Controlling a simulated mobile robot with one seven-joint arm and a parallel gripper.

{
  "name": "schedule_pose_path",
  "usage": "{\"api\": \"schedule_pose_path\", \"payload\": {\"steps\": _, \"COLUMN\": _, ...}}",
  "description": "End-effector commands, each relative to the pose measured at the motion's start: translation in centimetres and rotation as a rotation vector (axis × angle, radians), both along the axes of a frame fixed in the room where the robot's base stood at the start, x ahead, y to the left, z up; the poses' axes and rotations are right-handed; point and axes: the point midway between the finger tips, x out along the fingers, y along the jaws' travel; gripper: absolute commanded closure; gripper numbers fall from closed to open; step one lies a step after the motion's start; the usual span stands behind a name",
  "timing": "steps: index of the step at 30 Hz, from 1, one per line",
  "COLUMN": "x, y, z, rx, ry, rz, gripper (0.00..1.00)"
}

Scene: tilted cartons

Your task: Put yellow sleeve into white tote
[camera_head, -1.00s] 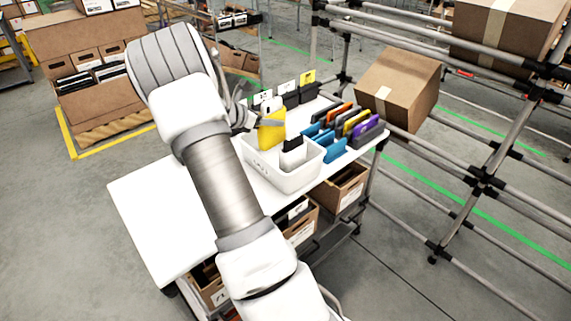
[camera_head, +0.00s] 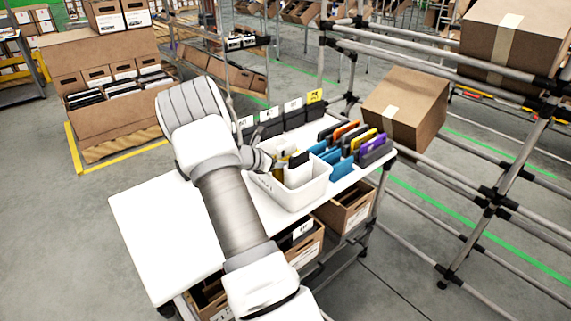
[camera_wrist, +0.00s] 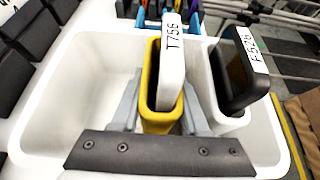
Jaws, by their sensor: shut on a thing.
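The yellow sleeve (camera_wrist: 150,91) holds a white card marked T756. In the wrist view it stands roughly upright within the white tote (camera_wrist: 45,130), and its lower end is hidden by my gripper. My gripper (camera_wrist: 160,118) is shut on it, one grey finger on each side. In the head view my gripper (camera_head: 268,160) is low over the left part of the tote (camera_head: 300,194), and the sleeve is mostly hidden there. I cannot tell whether the sleeve touches the tote floor.
Several coloured sleeves (camera_head: 350,140) stand in racks right of the tote. Dark bins (camera_head: 293,117) with labels line the table's back. The table's (camera_head: 150,220) left part is clear.

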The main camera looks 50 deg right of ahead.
Motion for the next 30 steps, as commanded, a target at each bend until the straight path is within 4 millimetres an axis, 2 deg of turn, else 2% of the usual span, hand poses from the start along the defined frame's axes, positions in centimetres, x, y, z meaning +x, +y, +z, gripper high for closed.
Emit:
{"api": "schedule_pose_path", "payload": {"steps": 9, "x": 0.1, "y": 0.0, "z": -0.2, "rx": -0.002, "ry": -0.001, "rz": 0.000, "gripper": 1.00}}
{"api": "schedule_pose_path", "payload": {"steps": 10, "x": 0.1, "y": 0.0, "z": -0.3, "rx": 0.000, "ry": -0.001, "rz": 0.000, "gripper": 0.54}}
{"api": "schedule_pose_path", "payload": {"steps": 12, "x": 0.1, "y": 0.0, "z": -0.2, "rx": 0.000, "ry": -0.002, "rz": 0.001, "gripper": 0.43}}
{"api": "schedule_pose_path", "payload": {"steps": 23, "x": 0.1, "y": 0.0, "z": 0.4, "rx": 0.000, "ry": -0.002, "rz": 0.000, "gripper": 0.43}}
{"api": "schedule_pose_path", "payload": {"steps": 26, "x": 0.3, "y": 1.1, "z": 0.9, "rx": 0.000, "ry": -0.002, "rz": 0.004, "gripper": 0.43}}
{"api": "schedule_pose_path", "payload": {"steps": 30, "x": 0.6, "y": 3.6, "z": 2.4, "rx": 0.000, "ry": -0.002, "rz": 0.004, "gripper": 0.43}}
